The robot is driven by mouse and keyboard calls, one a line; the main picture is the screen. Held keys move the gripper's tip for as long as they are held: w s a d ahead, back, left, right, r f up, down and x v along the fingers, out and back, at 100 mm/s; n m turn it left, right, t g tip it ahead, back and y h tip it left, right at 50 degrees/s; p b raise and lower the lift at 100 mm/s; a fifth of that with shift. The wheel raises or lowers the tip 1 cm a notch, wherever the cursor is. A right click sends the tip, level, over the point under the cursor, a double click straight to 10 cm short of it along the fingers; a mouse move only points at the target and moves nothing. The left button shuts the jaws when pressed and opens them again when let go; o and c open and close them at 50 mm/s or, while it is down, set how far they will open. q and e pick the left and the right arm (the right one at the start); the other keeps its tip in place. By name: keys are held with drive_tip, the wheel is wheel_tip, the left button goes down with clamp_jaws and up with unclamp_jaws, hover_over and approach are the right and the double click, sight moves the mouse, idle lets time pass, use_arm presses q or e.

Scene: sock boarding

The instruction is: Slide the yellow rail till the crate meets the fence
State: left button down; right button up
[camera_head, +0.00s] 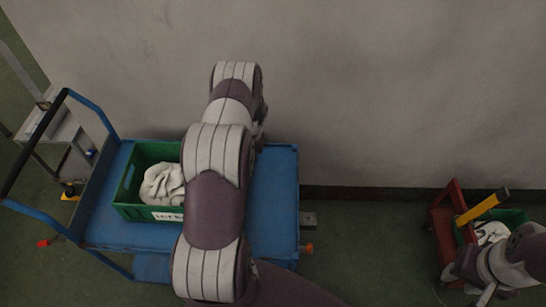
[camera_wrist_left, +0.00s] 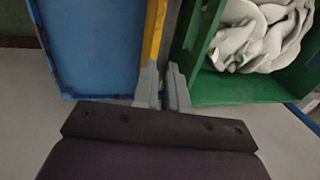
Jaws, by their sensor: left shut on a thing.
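The yellow rail (camera_wrist_left: 154,30) runs between a blue surface and the green crate (camera_wrist_left: 240,88) in the left wrist view. My left gripper (camera_wrist_left: 163,72) is shut on the rail, with one finger close beside the crate wall. In the head view the crate (camera_head: 125,200) sits on the blue cart (camera_head: 272,205), holding white socks (camera_head: 162,184). My left arm hides its right part and the rail there. My right gripper (camera_head: 485,292) is at the lower right, near a red cart; its jaws are too small to read. I cannot make out the fence.
A red cart (camera_head: 442,235) with a yellow bar (camera_head: 482,206) and a green crate stands at the right. A grey wall (camera_head: 400,90) rises behind both carts. Green floor (camera_head: 365,250) is clear between them. The blue cart has a dark handle (camera_head: 35,140) at the left.

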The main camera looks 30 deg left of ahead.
use_arm(q)
drive_tip(key=s+a+b, duration=0.1)
drive_tip(key=s+a, duration=0.4)
drive_tip(key=a, duration=0.3)
drive_tip(key=s+a+b, duration=0.2)
drive_tip(key=s+a, duration=0.2)
drive_tip(key=a, duration=0.5)
drive_tip(key=shift+s+r, duration=0.4)
drive_tip(key=c, duration=1.3)
unclamp_jaws()
drive_tip(key=shift+a, duration=0.1)
drive_tip(key=shift+o, duration=0.7)
drive_tip(key=shift+s+a, duration=0.25)
drive_tip(key=shift+s, duration=0.05)
drive_tip(key=shift+d+f, duration=0.15)
drive_tip(key=shift+f, duration=0.05)
